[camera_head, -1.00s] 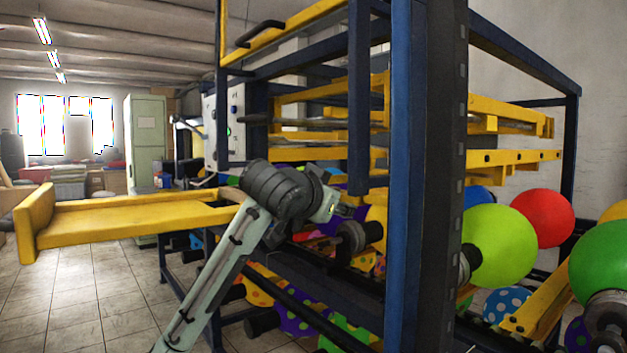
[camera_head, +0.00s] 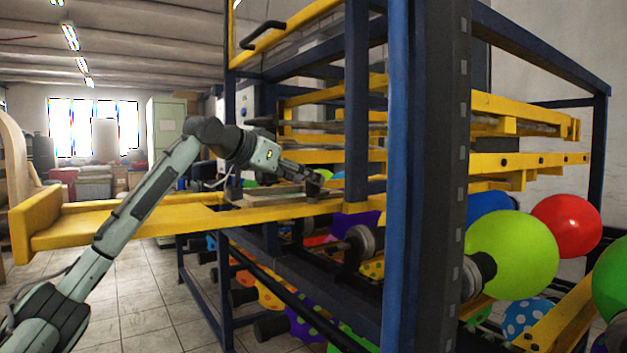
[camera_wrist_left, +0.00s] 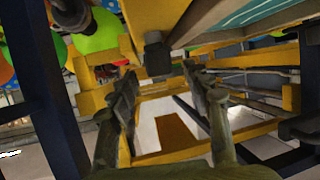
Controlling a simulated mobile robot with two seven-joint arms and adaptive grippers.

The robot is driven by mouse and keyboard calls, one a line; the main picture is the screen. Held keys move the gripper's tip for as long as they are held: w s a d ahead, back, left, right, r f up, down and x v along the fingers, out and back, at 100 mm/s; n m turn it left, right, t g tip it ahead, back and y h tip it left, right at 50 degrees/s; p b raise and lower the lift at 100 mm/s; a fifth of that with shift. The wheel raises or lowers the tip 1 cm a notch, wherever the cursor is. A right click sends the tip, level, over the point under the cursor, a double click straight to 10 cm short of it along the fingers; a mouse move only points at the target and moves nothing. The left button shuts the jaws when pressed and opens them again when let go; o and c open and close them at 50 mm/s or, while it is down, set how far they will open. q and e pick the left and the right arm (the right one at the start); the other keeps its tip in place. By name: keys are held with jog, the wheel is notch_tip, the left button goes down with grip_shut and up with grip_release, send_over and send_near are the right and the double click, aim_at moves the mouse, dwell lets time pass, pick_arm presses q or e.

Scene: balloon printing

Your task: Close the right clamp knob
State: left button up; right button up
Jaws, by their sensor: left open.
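My left gripper (camera_head: 306,172) reaches in from the left, just above the yellow frame (camera_head: 120,222) of the printing machine. In the left wrist view its two fingers (camera_wrist_left: 159,72) are spread apart with nothing between them. A small dark block (camera_wrist_left: 157,53), which looks like a clamp knob, stands just beyond the fingertips, roughly centred in the gap. I cannot tell whether it touches them. In the head view a dark piece (camera_head: 314,187) shows by the fingertips, partly hidden by the gripper. My right gripper is not in view.
Dark blue uprights (camera_head: 397,180) stand close to the right of the gripper. Yellow bars (camera_head: 530,162) cross the machine at the right. A lime green balloon (camera_head: 512,252) and a red balloon (camera_head: 566,225) sit on the right side. Tiled floor (camera_head: 140,310) is free at the lower left.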

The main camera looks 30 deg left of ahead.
pick_arm(q)
jog(key=shift+x, duration=1.6)
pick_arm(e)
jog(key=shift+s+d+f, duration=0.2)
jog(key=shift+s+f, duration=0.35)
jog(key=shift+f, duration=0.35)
pick_arm(q)
jog(key=shift+c, duration=0.4)
grip_shut()
jog(key=shift+n+y, duration=0.4)
jog(key=shift+y, duration=0.1)
jog(key=n+y, duration=0.3)
jog(key=y, duration=0.1)
jog(key=shift+d+n, duration=0.15)
jog(key=shift+n, duration=0.25)
jog(key=shift+n+g+y, duration=1.1)
jog(key=shift+n+y, duration=1)
jog(key=shift+y, duration=0.3)
